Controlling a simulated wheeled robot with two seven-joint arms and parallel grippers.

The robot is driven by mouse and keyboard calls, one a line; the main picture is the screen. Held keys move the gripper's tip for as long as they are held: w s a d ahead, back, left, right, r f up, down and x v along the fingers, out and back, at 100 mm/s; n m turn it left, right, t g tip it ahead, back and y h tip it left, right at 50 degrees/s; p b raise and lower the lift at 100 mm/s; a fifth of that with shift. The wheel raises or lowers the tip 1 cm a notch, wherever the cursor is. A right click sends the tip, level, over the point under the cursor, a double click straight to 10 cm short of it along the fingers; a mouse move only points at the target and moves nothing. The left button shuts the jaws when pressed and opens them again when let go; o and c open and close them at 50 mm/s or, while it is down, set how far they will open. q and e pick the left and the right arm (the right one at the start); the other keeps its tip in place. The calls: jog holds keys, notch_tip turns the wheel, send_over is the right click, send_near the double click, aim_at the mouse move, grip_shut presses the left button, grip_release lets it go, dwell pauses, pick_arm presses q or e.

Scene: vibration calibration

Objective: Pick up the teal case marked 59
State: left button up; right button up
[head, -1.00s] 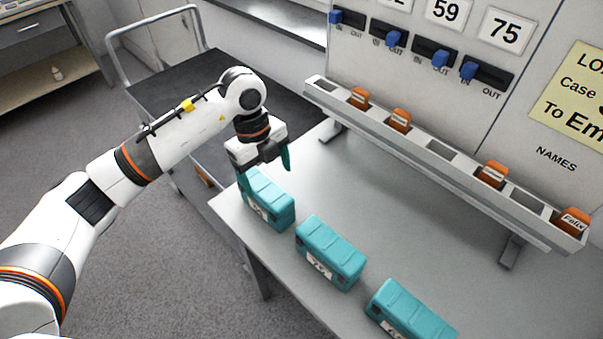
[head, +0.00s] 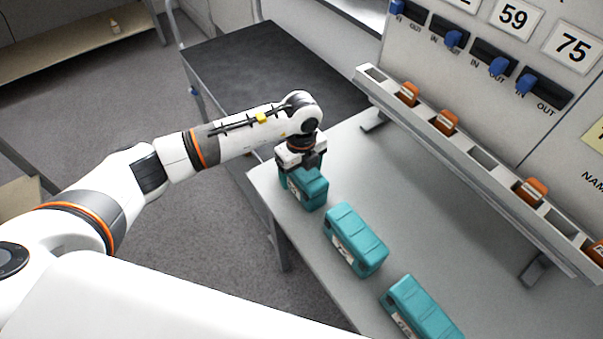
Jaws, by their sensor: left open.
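Three teal cases stand in a row on the grey table (head: 420,215). The far-left case (head: 312,193) is under my left gripper (head: 300,174). The middle case (head: 357,240) and the near-right case (head: 422,308) stand apart from it. Each has a white label on its front side, but the numbers are too small or hidden to read, so I cannot tell which is marked 59. My left gripper points down with its open jaws at the far-left case and partly covers it. My right gripper is out of view.
A long grey rack (head: 470,165) with several orange tags runs along the table's back. A dark-topped cart (head: 262,75) stands left of the table.

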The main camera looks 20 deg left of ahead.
pick_arm(q)
jog(key=shift+f, duration=0.5)
jog(key=shift+c, duration=0.4)
jog(key=shift+r, duration=0.1)
jog(key=c, duration=1.3)
